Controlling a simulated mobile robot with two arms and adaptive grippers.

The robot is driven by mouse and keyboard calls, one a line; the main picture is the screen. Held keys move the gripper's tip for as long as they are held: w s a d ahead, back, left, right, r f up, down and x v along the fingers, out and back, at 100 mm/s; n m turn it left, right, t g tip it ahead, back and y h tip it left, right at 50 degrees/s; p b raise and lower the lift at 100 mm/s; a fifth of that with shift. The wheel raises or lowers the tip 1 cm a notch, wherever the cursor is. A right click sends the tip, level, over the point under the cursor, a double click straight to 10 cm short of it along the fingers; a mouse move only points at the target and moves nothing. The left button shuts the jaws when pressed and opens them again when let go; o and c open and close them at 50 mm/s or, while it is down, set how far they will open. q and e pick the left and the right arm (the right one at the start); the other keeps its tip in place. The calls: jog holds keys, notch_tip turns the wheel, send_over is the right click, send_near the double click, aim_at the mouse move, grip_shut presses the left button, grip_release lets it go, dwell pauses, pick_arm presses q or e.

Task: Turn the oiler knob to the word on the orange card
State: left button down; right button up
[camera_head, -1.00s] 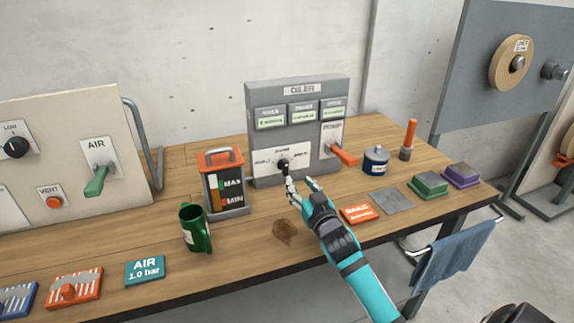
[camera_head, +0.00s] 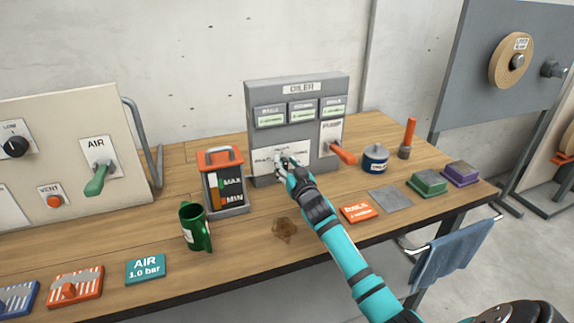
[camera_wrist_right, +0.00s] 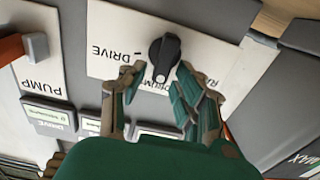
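The grey oiler box (camera_head: 258,98) stands on the bench. Its black knob (camera_wrist_right: 163,58) sits on a white plate (camera_wrist_right: 105,45) marked DRIVE, a partly hidden word that looks like DRUM, and one starting RA. A small white mark on the knob faces the middle word. My right gripper (camera_head: 282,161) is at the knob; in the wrist view its fingers (camera_wrist_right: 156,78) are spread on either side of it, with gaps showing. The orange card (camera_head: 357,213) lies on the bench in front; its small top word looks like RAILS. My left gripper is out of view.
An orange pump lever (camera_head: 342,153) juts out to the right of the knob. An oil container (camera_head: 223,182) with MAX and MIN marks stands left, beside a green mug (camera_head: 194,228). A blue can (camera_head: 375,160) and a brown stain (camera_head: 284,230) are nearby.

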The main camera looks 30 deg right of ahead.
grip_shut()
jog(key=shift+a+n, duration=0.1)
jog(key=shift+n, duration=0.2)
jog(key=shift+a+n, duration=0.1)
jog(key=shift+n, duration=0.5)
jog(key=n+p, duration=0.1)
jog(key=n, duration=0.2)
jog(key=shift+w+a+f, duration=0.1)
jog(key=shift+a, duration=0.1)
jog(key=n, duration=0.5)
jog(key=shift+w+a+f, duration=0.1)
jog(key=shift+a+f, duration=0.2)
jog(key=shift+a, duration=0.05)
jog(key=n, duration=0.4)
jog(key=shift+a+f+n, duration=0.2)
jog(key=shift+f+n, duration=0.1)
jog(key=shift+f, duration=0.05)
